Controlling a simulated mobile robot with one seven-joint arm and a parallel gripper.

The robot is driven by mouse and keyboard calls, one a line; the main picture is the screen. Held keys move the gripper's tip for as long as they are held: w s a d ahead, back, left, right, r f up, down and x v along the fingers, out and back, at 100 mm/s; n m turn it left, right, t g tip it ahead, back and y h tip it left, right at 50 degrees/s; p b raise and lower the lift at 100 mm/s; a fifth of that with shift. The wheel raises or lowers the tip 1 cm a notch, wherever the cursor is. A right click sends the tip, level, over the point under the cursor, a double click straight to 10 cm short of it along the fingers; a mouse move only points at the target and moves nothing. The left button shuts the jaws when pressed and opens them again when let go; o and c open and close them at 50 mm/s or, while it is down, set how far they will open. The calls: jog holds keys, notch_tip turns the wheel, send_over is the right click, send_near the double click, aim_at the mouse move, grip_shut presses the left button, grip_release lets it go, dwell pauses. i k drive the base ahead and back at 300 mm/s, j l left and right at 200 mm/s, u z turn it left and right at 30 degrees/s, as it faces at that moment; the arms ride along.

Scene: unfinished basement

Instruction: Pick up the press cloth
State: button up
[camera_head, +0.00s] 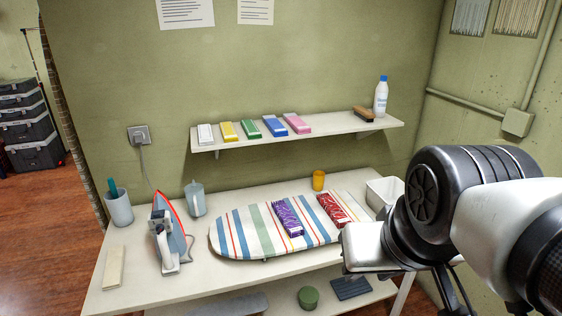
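I cannot tell for sure which thing is the press cloth. A flat beige piece (114,268) lies at the left front of the table. A purple patterned piece (288,218) and a red patterned piece (334,209) lie on the striped ironing board (228,240). A dark folded piece (351,288) lies on the lower shelf. My arm reaches in from the right. Its end, a silver block that seems to be my gripper (366,248), hangs by the board's right front edge. Its fingers cannot be made out, and nothing held shows.
An iron (166,238) stands upright left of the board, near a grey jug (195,199) and a grey cup (119,208). A yellow cup (319,180) and a white bin (384,191) stand behind. Several coloured packs, a brush (364,114) and a bottle (381,97) occupy the wall shelf (335,127).

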aim_at(114, 269)
jog(key=j+u, duration=0.1)
jog(key=u, duration=1.45)
jog(key=i+j+z, duration=0.15)
jog(key=i+j, duration=1.45)
